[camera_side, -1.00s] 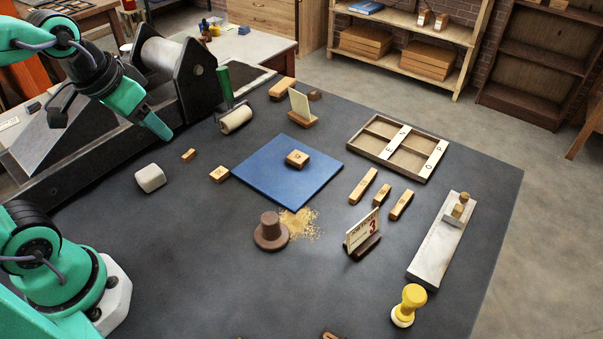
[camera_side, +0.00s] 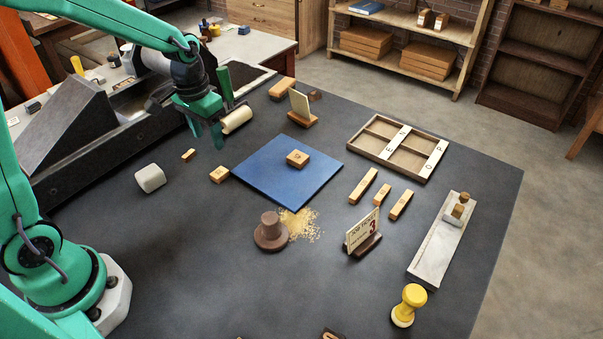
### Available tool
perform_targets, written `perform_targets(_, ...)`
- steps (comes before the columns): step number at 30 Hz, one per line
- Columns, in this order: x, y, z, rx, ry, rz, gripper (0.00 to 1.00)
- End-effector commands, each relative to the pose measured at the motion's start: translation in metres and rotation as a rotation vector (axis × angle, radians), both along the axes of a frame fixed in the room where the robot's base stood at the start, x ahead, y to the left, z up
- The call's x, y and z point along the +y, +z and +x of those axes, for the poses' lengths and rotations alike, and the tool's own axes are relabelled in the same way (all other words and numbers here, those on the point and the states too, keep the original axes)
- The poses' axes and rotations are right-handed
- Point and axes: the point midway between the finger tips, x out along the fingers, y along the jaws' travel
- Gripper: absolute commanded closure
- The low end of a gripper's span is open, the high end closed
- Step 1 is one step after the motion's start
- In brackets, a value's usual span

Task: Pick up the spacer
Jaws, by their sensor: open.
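No piece carries a readable spacer label, so I cannot tell for certain which one it is. A small plain wooden block (camera_side: 188,155) lies on the dark table left of the blue mat. A larger wooden block (camera_side: 219,174) with a mark on top lies by the mat's left corner, and another marked block (camera_side: 297,158) sits on the blue mat (camera_side: 270,190). My gripper (camera_side: 207,134) is open and empty, pointing down above the table, behind and slightly right of the small block. It partly covers the cream roller (camera_side: 236,120).
A white rounded block (camera_side: 150,178) lies to the left. A brown knobbed piece (camera_side: 271,233) stands by spilled crumbs. Several wooden bars (camera_side: 363,186), a number card (camera_side: 363,231), a divided tray (camera_side: 381,148), a pale slab (camera_side: 437,245) and a yellow stamp (camera_side: 408,306) occupy the right.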

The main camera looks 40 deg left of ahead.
Motion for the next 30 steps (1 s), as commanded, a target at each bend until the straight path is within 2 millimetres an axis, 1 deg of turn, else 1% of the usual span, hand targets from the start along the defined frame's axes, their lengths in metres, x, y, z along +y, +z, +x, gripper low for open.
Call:
perform_targets(1, 0.002, -0.01, 0.004, 0.02, 0.0, -0.002, 0.47)
perform_targets(3, 0.004, -0.021, 0.009, 0.039, -0.001, -0.003, 0.47)
perform_targets(6, 0.006, -0.034, 0.015, 0.06, -0.001, -0.005, 0.47)
perform_targets(9, 0.007, -0.042, 0.018, 0.072, -0.001, -0.006, 0.47)
perform_targets(18, 0.008, -0.047, 0.019, 0.077, -0.001, -0.007, 0.47)
perform_targets(27, 0.008, -0.069, 0.019, 0.079, -0.001, -0.007, 0.47)
perform_targets(30, 0.008, -0.071, 0.019, 0.076, -0.001, -0.007, 0.47)
